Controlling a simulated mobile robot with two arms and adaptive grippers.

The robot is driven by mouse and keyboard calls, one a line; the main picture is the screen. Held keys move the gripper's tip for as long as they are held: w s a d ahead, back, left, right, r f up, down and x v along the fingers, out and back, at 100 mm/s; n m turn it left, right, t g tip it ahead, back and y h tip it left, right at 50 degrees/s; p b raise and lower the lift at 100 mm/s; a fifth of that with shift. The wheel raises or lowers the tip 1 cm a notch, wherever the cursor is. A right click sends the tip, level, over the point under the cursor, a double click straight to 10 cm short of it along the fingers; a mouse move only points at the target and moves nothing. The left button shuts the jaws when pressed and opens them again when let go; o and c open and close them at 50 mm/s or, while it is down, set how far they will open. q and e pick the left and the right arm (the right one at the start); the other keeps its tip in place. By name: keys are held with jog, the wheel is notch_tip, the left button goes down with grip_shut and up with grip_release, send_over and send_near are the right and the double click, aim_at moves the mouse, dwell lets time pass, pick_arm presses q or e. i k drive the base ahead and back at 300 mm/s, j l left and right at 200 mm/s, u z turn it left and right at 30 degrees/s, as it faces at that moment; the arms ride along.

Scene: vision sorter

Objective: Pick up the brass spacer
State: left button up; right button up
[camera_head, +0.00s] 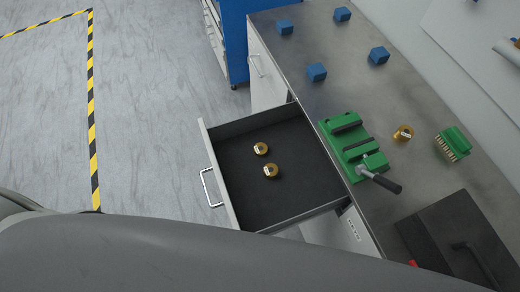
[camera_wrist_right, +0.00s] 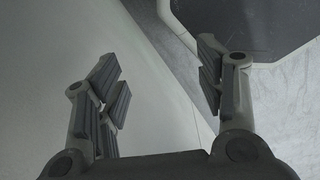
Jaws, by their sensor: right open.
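One brass spacer (camera_head: 403,132) stands on the grey workbench, between the green vise and the green brush. Two more brass spacers, an upper one (camera_head: 261,149) and a lower one (camera_head: 271,171), sit apart inside the open drawer (camera_head: 228,178). Each has a pale mark on it. In the right wrist view my right gripper (camera_wrist_right: 160,88) is open with nothing between its fingers. No spacer shows in that view. My left gripper is not in either view.
A green vise (camera_head: 345,150) with a black-handled lever is at the bench's front edge. Several blue blocks (camera_head: 317,72) lie at the far end. A green brush (camera_head: 453,144) and a dark case (camera_head: 462,240) are at the right. The drawer juts out over the floor.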

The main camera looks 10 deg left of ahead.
aim_at(261, 148)
jog(key=k+j+z, duration=0.2)
jog(key=j, duration=0.2)
jog(key=k+j+z, duration=0.1)
jog(key=j+z, duration=0.15)
jog(key=j, duration=0.15)
jog(key=k+j+z, duration=0.2)
jog(key=j, duration=0.15)
